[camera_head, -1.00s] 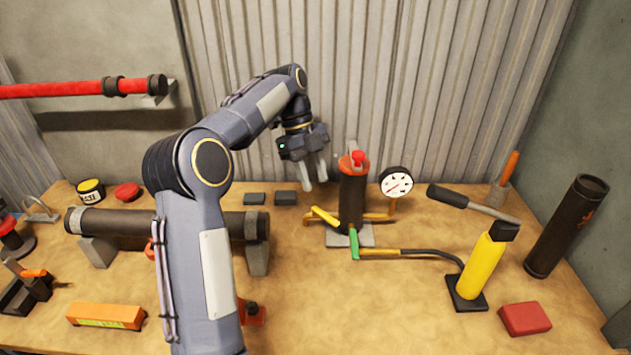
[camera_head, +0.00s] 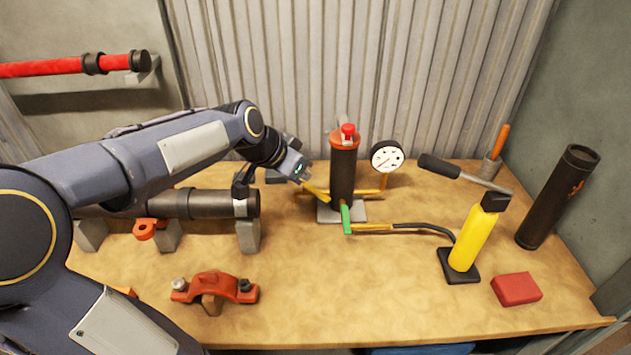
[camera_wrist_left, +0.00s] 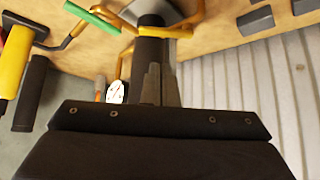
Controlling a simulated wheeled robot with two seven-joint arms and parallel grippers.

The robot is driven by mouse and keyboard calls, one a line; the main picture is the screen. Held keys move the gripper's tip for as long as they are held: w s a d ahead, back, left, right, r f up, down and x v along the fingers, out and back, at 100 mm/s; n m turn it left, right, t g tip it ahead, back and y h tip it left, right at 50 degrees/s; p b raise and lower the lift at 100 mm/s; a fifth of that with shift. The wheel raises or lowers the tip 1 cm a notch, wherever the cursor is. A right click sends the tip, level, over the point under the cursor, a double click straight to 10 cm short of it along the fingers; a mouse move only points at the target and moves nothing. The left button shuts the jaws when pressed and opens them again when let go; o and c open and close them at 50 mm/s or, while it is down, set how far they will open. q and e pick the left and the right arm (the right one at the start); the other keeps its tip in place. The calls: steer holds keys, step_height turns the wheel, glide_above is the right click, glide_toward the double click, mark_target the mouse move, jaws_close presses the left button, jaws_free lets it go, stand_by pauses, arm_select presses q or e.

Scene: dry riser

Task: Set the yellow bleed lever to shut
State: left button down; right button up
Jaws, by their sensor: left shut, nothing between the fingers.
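The yellow bleed lever (camera_head: 317,193) sticks out to the left from the foot of the black riser cylinder (camera_head: 343,175), which has a red-orange top and stands on a grey plate. In the left wrist view the yellow lever (camera_wrist_left: 172,33) lies across the cylinder's base, beyond the fingers. My left gripper (camera_head: 304,178) is shut and empty, just left of the cylinder, close to the lever's outer end. I cannot tell whether they touch. Its closed fingers also show in the left wrist view (camera_wrist_left: 160,85). My right gripper is not in view.
A green-handled lever (camera_head: 346,218) stands at the cylinder's front, with a hose running to a yellow hand pump (camera_head: 474,237). A white gauge (camera_head: 386,157) is right of the cylinder. A dark pipe (camera_head: 185,204) on stands lies beneath my left arm.

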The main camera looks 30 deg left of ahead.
mark_target(318, 192)
arm_select(q)
steer(key=x, duration=0.9)
steer(key=shift+w+f+p, duration=0.25)
steer(key=shift+f+p, duration=0.05)
steer(key=shift+p, duration=0.05)
steer(key=shift+s+b, duration=0.2)
steer(key=shift+b, duration=0.25)
steer(key=shift+s+a+f+b, duration=0.15)
steer(key=shift+s+b, duration=0.3)
steer(key=shift+b, duration=0.5)
steer(key=shift+s+a+b, duration=0.1)
steer(key=shift+s+b, duration=0.25)
steer(key=shift+b, duration=0.2)
steer(key=shift+a, duration=0.1)
